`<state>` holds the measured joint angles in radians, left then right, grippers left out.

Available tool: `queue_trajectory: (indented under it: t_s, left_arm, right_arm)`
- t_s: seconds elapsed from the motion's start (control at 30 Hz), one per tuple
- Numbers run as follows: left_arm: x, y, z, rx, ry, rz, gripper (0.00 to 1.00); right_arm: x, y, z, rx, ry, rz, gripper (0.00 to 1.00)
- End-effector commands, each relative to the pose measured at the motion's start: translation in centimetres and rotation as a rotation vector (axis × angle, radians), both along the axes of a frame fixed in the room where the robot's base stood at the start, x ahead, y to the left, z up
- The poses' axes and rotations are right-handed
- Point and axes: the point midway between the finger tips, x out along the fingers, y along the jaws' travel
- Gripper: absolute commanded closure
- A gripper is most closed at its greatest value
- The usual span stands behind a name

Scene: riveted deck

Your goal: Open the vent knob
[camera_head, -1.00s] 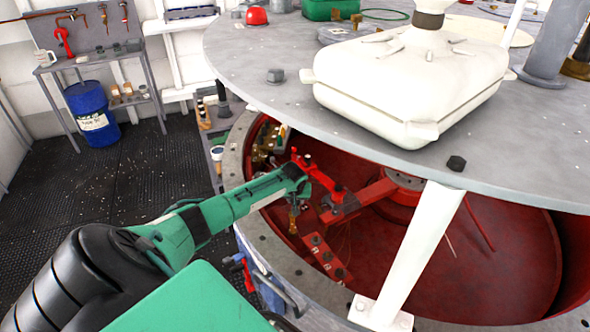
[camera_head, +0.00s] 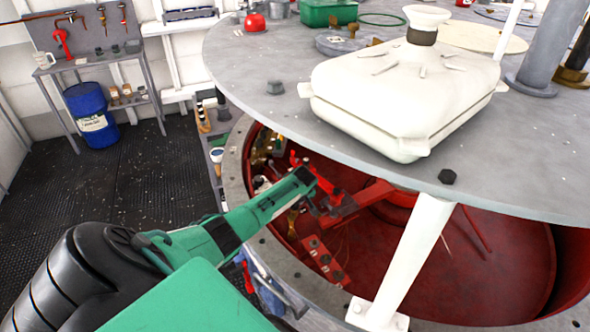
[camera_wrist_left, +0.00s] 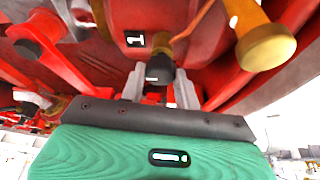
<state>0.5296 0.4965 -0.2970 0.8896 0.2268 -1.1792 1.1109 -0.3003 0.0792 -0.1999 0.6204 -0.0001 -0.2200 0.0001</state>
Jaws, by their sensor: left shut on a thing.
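The vent knob (camera_wrist_left: 160,70) shows in the left wrist view as a dark-ended knob on a brass-coloured stem, beside a small plate marked 1 (camera_wrist_left: 135,39). My left gripper (camera_wrist_left: 160,88) is shut on it, with a pale finger on either side. In the head view my left gripper (camera_head: 308,180) reaches through the gap under the grey deck into the red interior. Its fingertips and the held knob are hard to make out there. My right gripper is in neither view.
A larger brass knob (camera_wrist_left: 265,48) is close on the right in the wrist view. The grey round deck (camera_head: 250,50) overhangs the arm, and a white post (camera_head: 412,255) stands to the right. A white box-shaped cover (camera_head: 400,95) sits on the deck.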

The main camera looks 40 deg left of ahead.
Motion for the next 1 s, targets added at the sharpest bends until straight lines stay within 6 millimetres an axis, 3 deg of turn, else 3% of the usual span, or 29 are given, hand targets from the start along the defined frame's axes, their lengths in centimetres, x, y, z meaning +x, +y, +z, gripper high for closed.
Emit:
queue_trajectory:
  t_s: [0.27,0.3,0.4,0.77,1.0]
  left_arm:
    - [0.0,0.1,0.1,0.001,-0.001,0.002,0.91]
    - [0.0,0.1,0.1,0.001,-0.001,0.001,0.66]
    - [0.0,0.1,0.1,0.000,0.000,0.001,0.46]
    - [0.0,-0.1,0.2,0.000,-0.001,0.000,0.46]
    - [-0.4,-0.8,2.2,0.000,-0.002,-0.002,0.46]
  right_arm:
    - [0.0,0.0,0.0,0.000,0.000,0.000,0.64]
    - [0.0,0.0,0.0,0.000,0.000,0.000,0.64]
    - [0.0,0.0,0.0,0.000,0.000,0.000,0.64]
    - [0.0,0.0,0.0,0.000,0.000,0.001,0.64]
    - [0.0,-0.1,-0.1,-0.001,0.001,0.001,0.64]
